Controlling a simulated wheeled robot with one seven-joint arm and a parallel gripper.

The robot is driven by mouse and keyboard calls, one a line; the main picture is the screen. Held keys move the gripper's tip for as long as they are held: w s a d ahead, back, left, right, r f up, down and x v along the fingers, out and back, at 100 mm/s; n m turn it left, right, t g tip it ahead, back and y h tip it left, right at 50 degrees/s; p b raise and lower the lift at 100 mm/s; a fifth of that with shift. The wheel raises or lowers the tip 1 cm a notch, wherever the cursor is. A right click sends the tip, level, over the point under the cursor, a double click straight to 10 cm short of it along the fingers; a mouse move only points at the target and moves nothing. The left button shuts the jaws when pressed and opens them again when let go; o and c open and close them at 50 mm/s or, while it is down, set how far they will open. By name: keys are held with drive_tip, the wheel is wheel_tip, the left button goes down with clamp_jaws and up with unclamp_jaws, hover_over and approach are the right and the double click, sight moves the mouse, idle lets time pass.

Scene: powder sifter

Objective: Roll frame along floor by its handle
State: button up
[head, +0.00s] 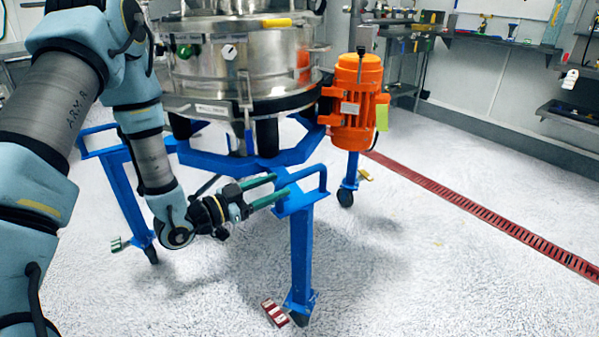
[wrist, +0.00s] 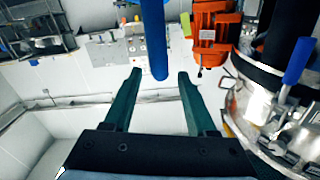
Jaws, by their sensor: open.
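The blue frame (head: 301,245) stands on casters and carries a round steel sifter (head: 245,60). Its near corner has a blue bar handle (head: 323,178) above the leg. My gripper (head: 281,187) is open and empty, with its green fingers pointing right at this near corner. In the wrist view, a blue bar (wrist: 154,35), apparently the handle, reaches down between the two open fingertips (wrist: 158,76). No contact with either finger shows. The near caster has a red-and-white pedal (head: 274,312).
An orange motor (head: 358,95) hangs on the sifter's right side. A red floor drain (head: 480,210) runs diagonally along the right. Benches (head: 490,42) and shelves (head: 575,112) line the walls. The pale floor in front and to the right is clear.

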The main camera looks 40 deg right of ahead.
sight(299, 175)
drive_tip(key=d, duration=0.8)
drive_tip(key=shift+s+p, duration=0.2)
drive_tip(key=shift+p, duration=0.2)
drive_tip(key=c, duration=0.9)
clamp_jaws()
drive_tip(key=shift+w+r, duration=0.1)
